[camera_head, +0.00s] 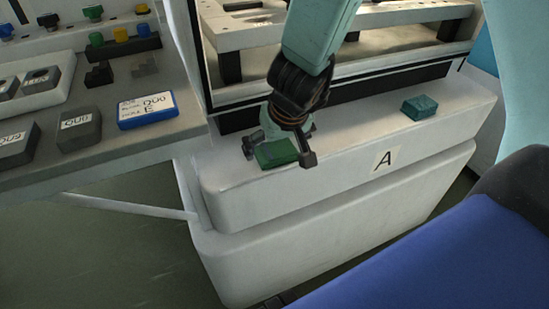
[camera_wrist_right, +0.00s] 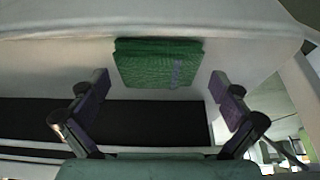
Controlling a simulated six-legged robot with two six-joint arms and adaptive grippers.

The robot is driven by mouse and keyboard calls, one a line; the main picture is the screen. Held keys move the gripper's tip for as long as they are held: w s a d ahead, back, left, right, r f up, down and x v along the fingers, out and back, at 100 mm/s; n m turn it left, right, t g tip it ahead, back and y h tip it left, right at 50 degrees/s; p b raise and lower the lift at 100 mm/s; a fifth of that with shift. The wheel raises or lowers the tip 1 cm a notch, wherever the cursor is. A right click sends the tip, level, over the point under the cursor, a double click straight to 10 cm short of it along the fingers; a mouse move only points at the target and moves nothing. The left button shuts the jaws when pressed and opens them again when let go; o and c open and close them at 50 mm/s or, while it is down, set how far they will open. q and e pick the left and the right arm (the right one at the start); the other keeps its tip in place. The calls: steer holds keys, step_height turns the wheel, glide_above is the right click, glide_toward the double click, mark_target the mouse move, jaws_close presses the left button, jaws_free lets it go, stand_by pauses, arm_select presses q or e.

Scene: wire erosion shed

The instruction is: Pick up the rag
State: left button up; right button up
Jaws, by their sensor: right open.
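In the wrist view my right gripper (camera_wrist_right: 160,90) is open and empty, and the rag lies beyond and between the fingertips. I cannot tell whether the fingers touch the ledge. My left gripper is not in view.
A smaller teal block or folded cloth (camera_head: 420,107) lies farther right on the ledge (camera_head: 300,195), which bears an "A" label (camera_head: 383,160). A machine with a raised plate (camera_head: 390,18) stands behind. A grey bench (camera_head: 110,155) at left holds labelled boxes, including a blue one (camera_head: 147,110).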

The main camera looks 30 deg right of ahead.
mark_target(277, 150)
steer(key=shift+w+f, duration=0.15)
steer(key=shift+f, duration=0.2)
steer(key=shift+d, duration=0.1)
steer(key=shift+r, duration=0.1)
steer(key=c, duration=0.9)
step_height(277, 150, up, 10)
steer(key=p, duration=1)
